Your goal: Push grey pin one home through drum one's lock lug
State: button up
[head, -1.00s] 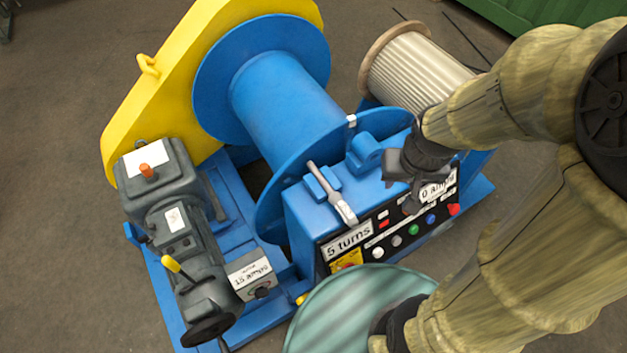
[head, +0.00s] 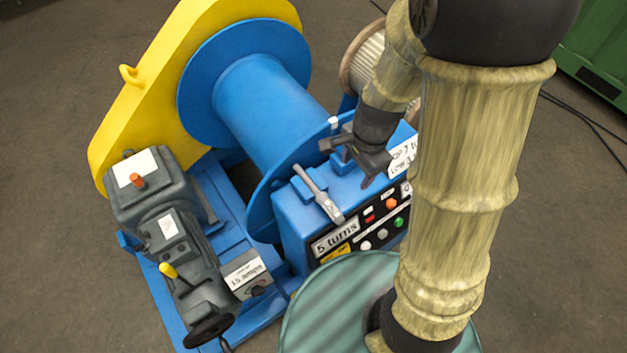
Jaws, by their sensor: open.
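The blue drum (head: 265,105) lies between its two flanges, with a small pale tab (head: 333,122) on the near flange's rim. A grey bar with a thicker end (head: 320,195) rests across a blue block on top of the control box; it may be grey pin one, but I cannot tell. My gripper (head: 350,163) is open, with its two fingers apart, above the box top beside the near flange. The blue lug on the box top is mostly hidden behind my gripper. I see nothing held between the fingers, and I cannot tell whether they touch the lug.
The control box front has a "5 turns" label (head: 336,238) and several buttons. A grey motor and gearbox (head: 165,225) stand at left, beside the yellow guard (head: 140,100). A pale ribbed spool (head: 365,62) is behind my arm. A green container (head: 595,50) stands far right.

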jog(key=w+a+m+p, duration=0.2)
jog(key=a+m+p, duration=0.1)
jog(key=m, duration=0.5)
jog(key=w+a+f+m+h+p, duration=0.1)
jog(key=w+a+m+p, duration=0.1)
jog(key=m, duration=0.7)
jog(key=a+p, duration=0.1)
jog(key=a, duration=0.1)
jog(key=shift+w+a+f+g, duration=0.15)
jog(key=shift+w+a+g, duration=0.1)
jog(key=shift+a+g, duration=0.15)
jog(key=b, duration=0.2)
send_near(321, 192)
notch_tip(321, 192, down, 5)
jog(key=shift+w+a+f, duration=0.1)
jog(key=shift+f, duration=0.05)
jog(key=shift+f+b, duration=0.6)
jog(key=shift+f, duration=2)
